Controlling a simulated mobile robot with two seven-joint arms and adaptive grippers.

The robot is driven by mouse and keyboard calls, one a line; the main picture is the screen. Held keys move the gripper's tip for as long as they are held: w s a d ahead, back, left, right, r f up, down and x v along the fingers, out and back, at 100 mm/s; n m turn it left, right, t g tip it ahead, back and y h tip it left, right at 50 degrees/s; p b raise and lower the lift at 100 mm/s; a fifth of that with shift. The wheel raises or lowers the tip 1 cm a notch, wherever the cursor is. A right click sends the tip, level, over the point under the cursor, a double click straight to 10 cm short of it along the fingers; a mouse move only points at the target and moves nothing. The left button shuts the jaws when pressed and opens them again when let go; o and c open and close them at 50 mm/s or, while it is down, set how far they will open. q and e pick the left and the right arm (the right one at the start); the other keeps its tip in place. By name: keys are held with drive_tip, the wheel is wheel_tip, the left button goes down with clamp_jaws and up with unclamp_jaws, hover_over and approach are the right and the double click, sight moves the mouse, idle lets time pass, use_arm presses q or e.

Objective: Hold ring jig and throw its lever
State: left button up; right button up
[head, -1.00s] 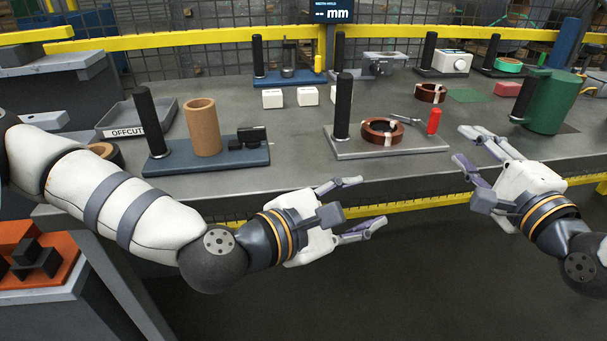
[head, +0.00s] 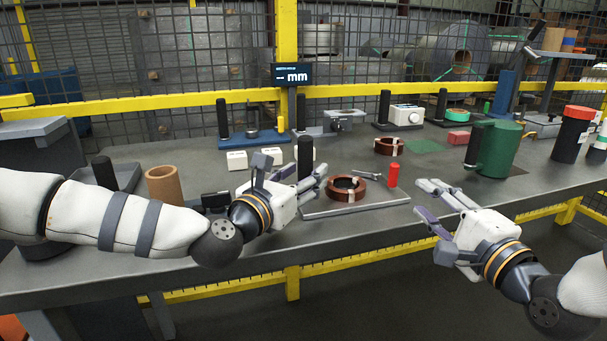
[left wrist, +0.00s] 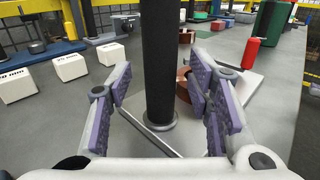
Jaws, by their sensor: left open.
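The ring jig is a grey plate (head: 365,207) with a black upright post (head: 305,150), a copper-brown ring (head: 345,188) with pale bands, and a lever (head: 365,175) with a red handle (head: 393,175). In the left wrist view the post (left wrist: 160,60) stands upright between the spread purple finger pads, with a gap on each side. My left gripper (head: 305,179) is open at the post and hides its lower part in the head view. My right gripper (head: 428,199) is open and empty, in front of the jig's right end.
White blocks (head: 236,160) stand behind my left gripper. A brown cylinder (head: 163,186) stands to the left, partly behind my arm. A green canister (head: 498,148) stands at right. Another banded ring (head: 389,146) lies behind the jig.

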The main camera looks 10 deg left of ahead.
use_arm(q)
drive_tip(key=shift+w+d, duration=0.15)
drive_tip(key=shift+w, duration=0.4)
clamp_jaws()
drive_tip(key=shift+f, duration=0.15)
idle(0.9)
